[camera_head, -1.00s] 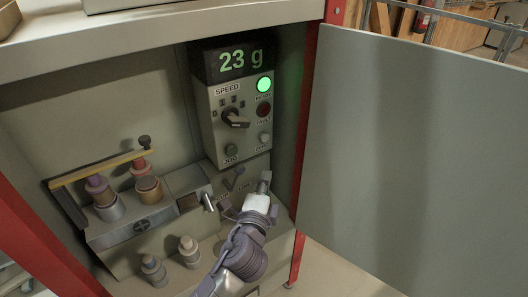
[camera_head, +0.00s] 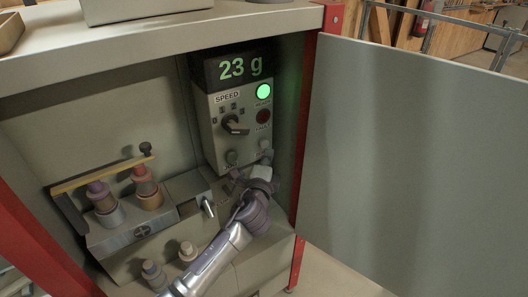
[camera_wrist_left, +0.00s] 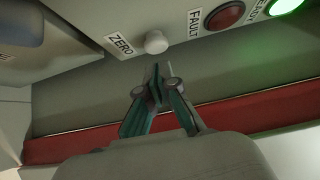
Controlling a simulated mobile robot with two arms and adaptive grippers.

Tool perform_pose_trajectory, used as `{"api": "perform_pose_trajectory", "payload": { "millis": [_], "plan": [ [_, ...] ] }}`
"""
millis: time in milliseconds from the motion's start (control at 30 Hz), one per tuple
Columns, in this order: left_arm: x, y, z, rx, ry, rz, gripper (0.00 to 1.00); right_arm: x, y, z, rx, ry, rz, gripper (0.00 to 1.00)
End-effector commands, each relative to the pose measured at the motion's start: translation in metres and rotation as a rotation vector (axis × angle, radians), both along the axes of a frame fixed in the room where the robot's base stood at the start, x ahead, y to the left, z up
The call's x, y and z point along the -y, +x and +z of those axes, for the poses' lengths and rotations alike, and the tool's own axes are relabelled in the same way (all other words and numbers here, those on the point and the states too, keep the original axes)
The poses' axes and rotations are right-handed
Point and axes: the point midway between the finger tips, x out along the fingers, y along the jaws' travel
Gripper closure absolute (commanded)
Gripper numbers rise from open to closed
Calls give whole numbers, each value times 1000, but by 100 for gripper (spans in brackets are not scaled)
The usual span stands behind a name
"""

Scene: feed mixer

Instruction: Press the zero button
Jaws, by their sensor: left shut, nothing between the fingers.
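The zero button is a small pale round knob at the lower right of the control panel in the head view (camera_head: 264,145). In the left wrist view the white button (camera_wrist_left: 155,42) sits beside its ZERO label (camera_wrist_left: 119,45). My left gripper (camera_head: 266,158) is shut and empty just below the button. In the left wrist view its closed fingertips (camera_wrist_left: 157,72) point at the button, slightly short of it in the picture; I cannot tell whether they touch. The display (camera_head: 240,67) reads 23 g. My right gripper is not in view.
A green lit lamp (camera_head: 263,92), a dark red FAULT lamp (camera_head: 263,117), a SPEED knob (camera_head: 235,125) and the JOG button (camera_head: 231,158) share the panel. A lever (camera_head: 208,208) stands at lower left. The cabinet door (camera_head: 410,170) is open at the right.

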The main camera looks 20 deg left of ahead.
Motion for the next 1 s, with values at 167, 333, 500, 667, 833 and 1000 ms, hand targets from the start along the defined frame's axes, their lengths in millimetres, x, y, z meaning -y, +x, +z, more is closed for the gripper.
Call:
{"api": "perform_pose_trajectory", "payload": {
  "millis": [167, 333, 500, 667, 833, 1000],
  "plan": [
    [-14, 11, 1, 1, 2, 0, 100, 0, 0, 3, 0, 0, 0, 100],
    [-16, 13, 1, 1, 0, -2, 100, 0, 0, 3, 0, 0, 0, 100],
    [-16, 13, 0, 1, 0, -2, 100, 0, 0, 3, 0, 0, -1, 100],
    [-21, 16, 0, 1, 1, -1, 100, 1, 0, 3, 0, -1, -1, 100],
    [-35, 27, 1, 2, 1, 1, 100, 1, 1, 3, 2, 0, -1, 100],
    [-37, 27, 2, 4, 1, 4, 100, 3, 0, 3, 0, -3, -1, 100]
  ]
}}
